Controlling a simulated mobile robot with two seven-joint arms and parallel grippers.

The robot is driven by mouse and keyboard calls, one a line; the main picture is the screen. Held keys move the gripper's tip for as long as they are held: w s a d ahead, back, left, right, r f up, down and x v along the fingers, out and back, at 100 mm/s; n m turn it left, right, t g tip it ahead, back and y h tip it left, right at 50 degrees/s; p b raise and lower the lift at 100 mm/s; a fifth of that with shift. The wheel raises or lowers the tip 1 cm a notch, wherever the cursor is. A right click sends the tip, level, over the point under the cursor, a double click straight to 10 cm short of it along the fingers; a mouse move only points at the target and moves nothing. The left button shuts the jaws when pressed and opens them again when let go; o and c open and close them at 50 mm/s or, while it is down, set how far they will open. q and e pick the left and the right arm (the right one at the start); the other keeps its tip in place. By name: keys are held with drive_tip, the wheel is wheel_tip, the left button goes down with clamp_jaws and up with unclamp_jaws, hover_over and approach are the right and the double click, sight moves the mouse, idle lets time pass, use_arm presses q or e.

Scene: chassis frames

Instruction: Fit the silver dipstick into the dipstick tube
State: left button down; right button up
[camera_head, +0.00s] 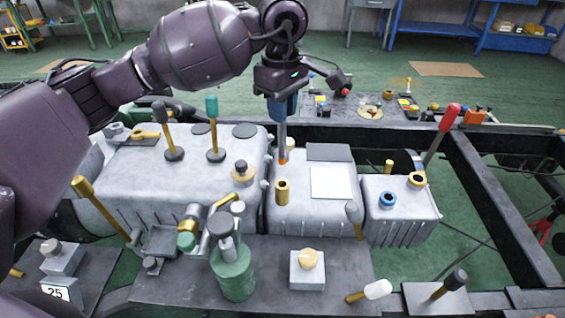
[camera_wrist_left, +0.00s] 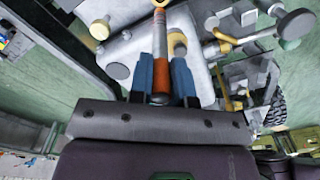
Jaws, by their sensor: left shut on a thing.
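My left gripper (camera_head: 283,112) is shut on the silver dipstick (camera_head: 283,138), held upright over the grey engine block. The dipstick's lower part has an orange mark (camera_head: 283,159). A short gold tube with a dark open mouth (camera_head: 282,191), seemingly the dipstick tube, stands just below and in front of it in the head view. The dipstick looks apart from that mouth; the depth gap is hard to judge. In the left wrist view the silver dipstick (camera_wrist_left: 160,40) lies between the blue fingers (camera_wrist_left: 161,76), with an orange grip near them. My right gripper is not in view.
Teal-topped (camera_head: 212,108) and dark-topped upright sticks stand left of the gripper. A red-handled stick (camera_head: 450,117) leans at right. A green bottle (camera_head: 232,270) stands in front. A blue ring (camera_head: 387,200) sits on the right block. Dark chassis rails border the area.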

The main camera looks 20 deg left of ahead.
use_arm(q)
hover_over(282, 164)
drive_tip(key=f, duration=0.8)
drive_tip(key=shift+w+a, duration=0.1)
drive_tip(key=shift+w, duration=0.3)
drive_tip(key=shift+f+b, duration=0.3)
drive_tip(key=shift+f, duration=0.35)
wheel_tip(282, 164, down, 3)
drive_tip(key=shift+f, duration=0.35)
drive_tip(key=shift+f, duration=0.1)
drive_tip(key=c, duration=1.1)
unclamp_jaws()
drive_tip(key=shift+o, duration=0.2)
